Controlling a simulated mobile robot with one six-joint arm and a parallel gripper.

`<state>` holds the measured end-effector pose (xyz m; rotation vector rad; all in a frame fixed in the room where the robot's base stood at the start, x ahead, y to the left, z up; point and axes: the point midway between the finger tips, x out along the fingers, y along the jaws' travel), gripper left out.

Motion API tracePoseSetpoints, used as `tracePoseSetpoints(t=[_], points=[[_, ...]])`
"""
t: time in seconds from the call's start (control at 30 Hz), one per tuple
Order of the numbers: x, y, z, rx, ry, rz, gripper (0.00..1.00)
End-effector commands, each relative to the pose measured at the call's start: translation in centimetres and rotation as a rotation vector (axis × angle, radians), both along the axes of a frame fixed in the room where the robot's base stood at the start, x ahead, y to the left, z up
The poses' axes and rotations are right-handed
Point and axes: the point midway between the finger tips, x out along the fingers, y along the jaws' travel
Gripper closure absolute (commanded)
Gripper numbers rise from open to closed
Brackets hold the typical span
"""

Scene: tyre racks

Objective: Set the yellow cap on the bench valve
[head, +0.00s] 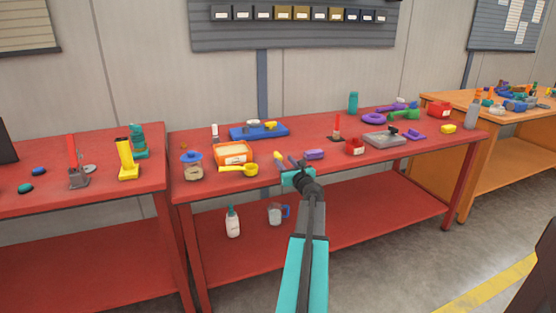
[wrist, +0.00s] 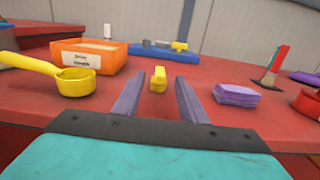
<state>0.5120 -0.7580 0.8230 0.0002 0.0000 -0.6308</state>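A small yellow piece (head: 278,156), possibly the cap, lies on the middle red bench. In the wrist view this yellow piece (wrist: 158,79) shows between my fingers, with gaps on both sides. My gripper (head: 297,163) is open, low over the bench's front part, its purple fingers (wrist: 159,82) apart and empty. I cannot tell which thing is the bench valve.
Left of my gripper are a yellow scoop (head: 240,170) and an orange bin (head: 233,153). A blue tray with small parts (head: 258,131) lies behind. A purple block (head: 314,154) is close on the right, then a red container (head: 355,146). Bare bench shows between them.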

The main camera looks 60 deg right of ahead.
Motion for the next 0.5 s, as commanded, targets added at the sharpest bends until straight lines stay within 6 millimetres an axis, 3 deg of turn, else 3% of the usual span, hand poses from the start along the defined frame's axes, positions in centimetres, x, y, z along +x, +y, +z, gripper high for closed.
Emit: tracePoseSetpoints(t=[0.5], points=[[0.34, -0.38, -0.02, 0.0, 0.0, -0.001, 0.62]])
